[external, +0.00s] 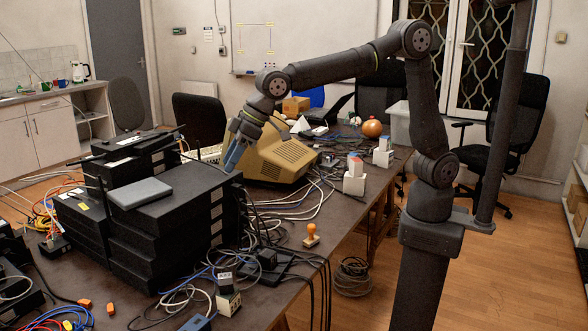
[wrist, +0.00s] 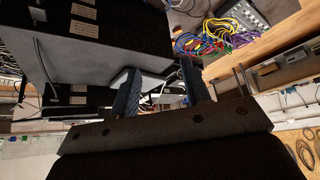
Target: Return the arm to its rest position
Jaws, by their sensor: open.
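My arm rises from its mount at the right and reaches left over the table (external: 345,205). My gripper (external: 232,160) points down just behind the right end of the stack of black network boxes (external: 165,215). In the wrist view my gripper (wrist: 160,80) shows two blue fingers standing apart, with nothing seen held between them. Black boxes (wrist: 100,50) fill the upper left there, and a pale object lies behind the fingers. Whether the fingertips touch the boxes I cannot tell.
A beige monitor (external: 275,150) stands right behind my gripper. A grey flat box (external: 140,193) lies on the stack. White blocks (external: 354,182) and an orange ball (external: 372,128) stand farther back.

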